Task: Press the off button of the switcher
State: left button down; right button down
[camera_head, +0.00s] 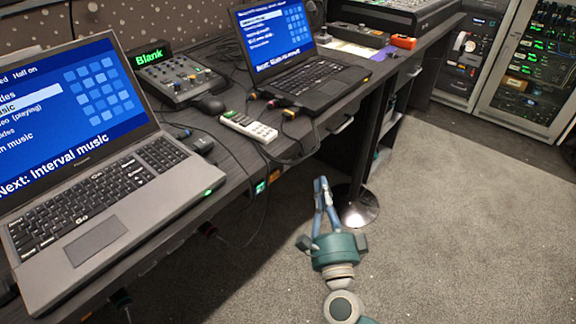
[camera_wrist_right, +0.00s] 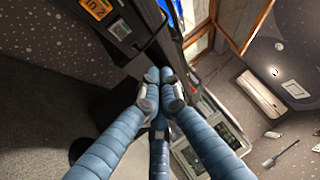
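A small pale box with a row of buttons and a green display (camera_head: 249,126) lies on the desk between the two laptops, with cables at its far side; it may be the switcher. A grey control panel with many buttons (camera_head: 178,78) stands behind it, below a green "Blank" sign. I cannot make out an off button on either. My right gripper (camera_head: 322,182) is in front of the desk edge, over the floor, apart from both devices. In the right wrist view its blue fingers (camera_wrist_right: 160,88) meet at the tips, with nothing visible between them. My left gripper is not in view.
A large grey laptop (camera_head: 95,235) fills the desk's near left; a black laptop (camera_head: 315,85) stands farther back. A black mouse (camera_head: 211,105) and loose cables lie between them. A round metal pole base (camera_head: 357,207) stands on the floor behind my gripper. Open carpet lies right.

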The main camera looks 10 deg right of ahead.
aim_at(287, 165)
jog(key=w+a, duration=0.4)
jog(key=w, duration=0.1)
jog(key=shift+w+a+b, duration=0.2)
jog(key=shift+w+b, duration=0.1)
jog(key=shift+b, duration=0.05)
jog(key=shift+w, duration=0.1)
dwell(1.2)
jog(key=shift+w+a, duration=0.25)
jog(key=shift+w+a, duration=0.15)
jog(key=shift+w, duration=0.05)
dwell(0.7)
jog(key=shift+s+d, duration=0.4)
jog(key=shift+s, duration=0.2)
